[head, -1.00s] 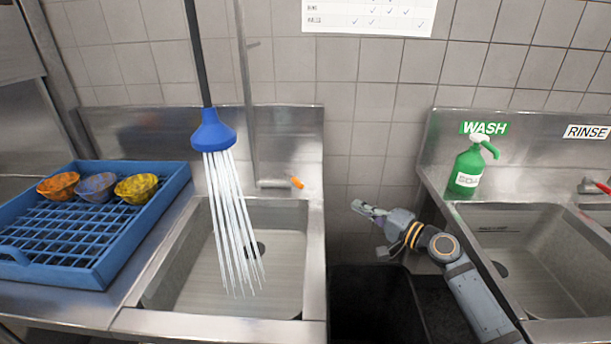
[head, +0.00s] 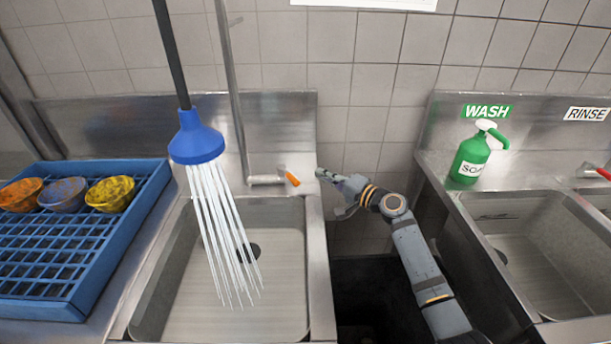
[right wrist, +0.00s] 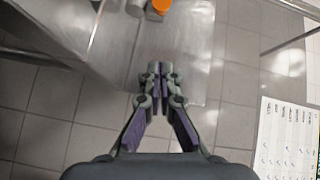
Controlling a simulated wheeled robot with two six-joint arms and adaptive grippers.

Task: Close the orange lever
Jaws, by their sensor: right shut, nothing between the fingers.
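The orange lever (head: 292,178) sticks out from the end of a metal tap fitting (head: 266,180) at the back of the left sink. It also shows at the top of the right wrist view (right wrist: 162,6). Water streams from the blue spray head (head: 196,140) into that sink. My right gripper (head: 322,174) is shut and empty. It is just right of the lever, apart from it, near the sink's right edge. In the right wrist view its fingertips (right wrist: 154,68) are together, below the lever. My left gripper is not in view.
A blue rack (head: 100,250) with several bowls stands left of the left sink (head: 230,290). A dark gap separates it from the right sink (head: 530,250). A green soap bottle (head: 470,160) stands behind the right sink. A red lever (head: 603,173) is at the far right.

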